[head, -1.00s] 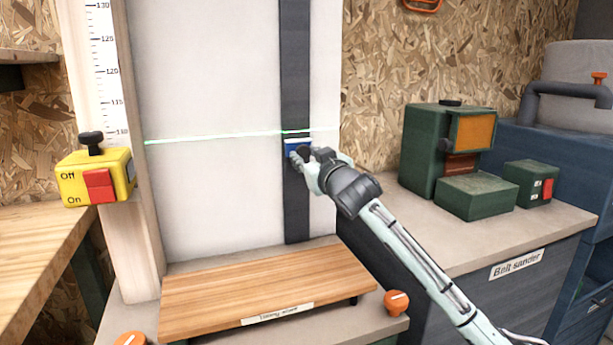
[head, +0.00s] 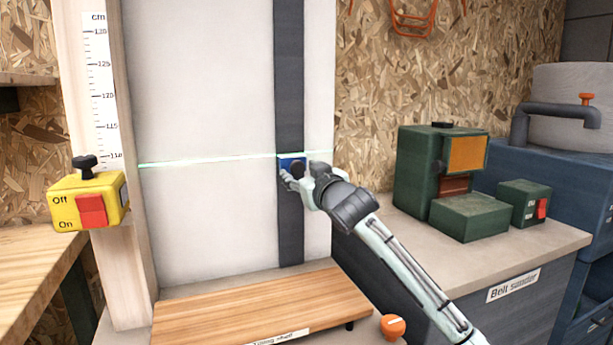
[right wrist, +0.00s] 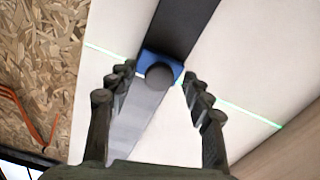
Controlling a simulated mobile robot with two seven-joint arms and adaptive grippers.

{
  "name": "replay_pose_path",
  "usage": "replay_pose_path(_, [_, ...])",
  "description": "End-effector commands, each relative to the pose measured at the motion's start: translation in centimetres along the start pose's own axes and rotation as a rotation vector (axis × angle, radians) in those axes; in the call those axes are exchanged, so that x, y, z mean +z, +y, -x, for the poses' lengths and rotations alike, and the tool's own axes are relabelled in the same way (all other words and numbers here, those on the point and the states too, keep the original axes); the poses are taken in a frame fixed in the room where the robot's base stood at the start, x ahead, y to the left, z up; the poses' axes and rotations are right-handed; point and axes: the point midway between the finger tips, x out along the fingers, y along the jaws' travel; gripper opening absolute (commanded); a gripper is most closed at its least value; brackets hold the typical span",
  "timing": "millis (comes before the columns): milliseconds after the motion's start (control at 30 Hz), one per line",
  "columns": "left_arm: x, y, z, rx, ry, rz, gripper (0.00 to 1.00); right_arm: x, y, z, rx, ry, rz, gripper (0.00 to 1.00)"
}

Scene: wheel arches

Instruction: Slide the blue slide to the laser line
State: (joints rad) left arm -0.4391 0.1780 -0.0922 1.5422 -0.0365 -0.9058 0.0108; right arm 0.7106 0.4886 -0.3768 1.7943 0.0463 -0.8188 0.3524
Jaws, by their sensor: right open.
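The blue slide (head: 289,161) sits on the dark vertical rail (head: 289,90) of the white panel and has a round dark knob (right wrist: 159,77). The green laser line (head: 210,162) crosses the panel at about the slide's upper edge in the head view. In the right wrist view, the line (right wrist: 250,113) runs past the slide on both sides. My right gripper (head: 298,174) is open at the slide, with its fingers (right wrist: 158,80) spread on either side of the knob. Whether they touch it I cannot tell. My left gripper is not in view.
A scale (head: 99,90) runs up the left post beside a yellow switch box (head: 88,203). A wooden shelf (head: 250,310) juts out below the panel. The green belt sander (head: 440,175) stands on the right bench. The panel around the slide is clear.

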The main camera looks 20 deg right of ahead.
Motion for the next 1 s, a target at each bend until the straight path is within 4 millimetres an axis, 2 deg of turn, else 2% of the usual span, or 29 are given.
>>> replay_pose_path(167, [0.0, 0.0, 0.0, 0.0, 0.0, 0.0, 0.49, 0.0, 0.0, 2.6, -0.001, 0.001, 0.001, 0.51])
replay_pose_path(400, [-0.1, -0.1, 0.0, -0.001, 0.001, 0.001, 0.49, 0.0, 0.0, 7.8, -0.001, 0.002, 0.001, 0.51])
replay_pose_path(600, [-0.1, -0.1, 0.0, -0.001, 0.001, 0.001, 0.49, 0.0, 0.0, 10.8, 0.0, 0.001, 0.0, 0.51])
replay_pose_path(767, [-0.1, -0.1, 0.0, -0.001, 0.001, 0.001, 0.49, 0.0, 0.0, 11.7, 0.0, 0.001, 0.0, 0.51])
replay_pose_path(1000, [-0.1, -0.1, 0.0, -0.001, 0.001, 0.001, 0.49, -0.1, 0.0, 11.7, 0.0, 0.001, 0.0, 0.51])
